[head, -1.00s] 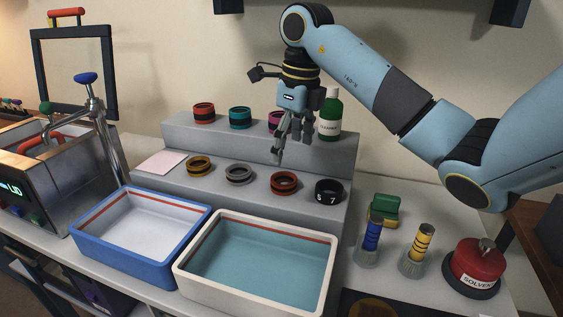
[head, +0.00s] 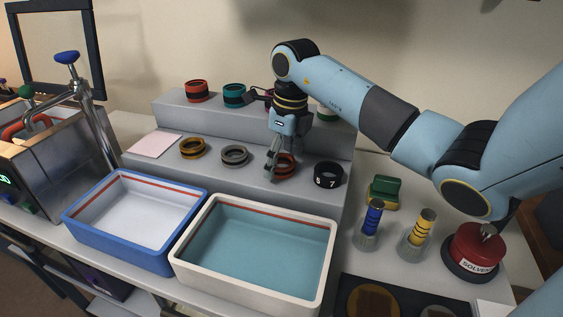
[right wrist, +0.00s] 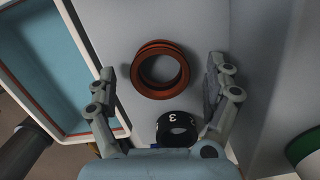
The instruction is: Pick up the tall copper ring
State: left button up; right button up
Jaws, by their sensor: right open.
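The copper ring (head: 286,164) stands on the lower step of the grey stand, between a silver-grey ring (head: 235,155) and a black ring with white numerals (head: 328,173). My right gripper (head: 273,170) is open and empty, its fingers pointing down at the copper ring and partly hiding it in the head view. In the right wrist view the copper ring (right wrist: 143,80) lies between the two spread fingertips, with a gap on each side. I cannot tell whether the fingertips are down at the ring's height. My left gripper is not in view.
Red (head: 196,91) and teal (head: 234,95) rings stand on the upper step, and a brass-coloured ring (head: 192,148) on the lower. A blue tray (head: 88,241) and a white tray (head: 245,290) stand in front. A red solvent can (head: 476,250) is at the right.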

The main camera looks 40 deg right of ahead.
jog(key=shift+f, duration=0.3)
jog(key=c, duration=1.3)
jog(key=shift+r, duration=0.2)
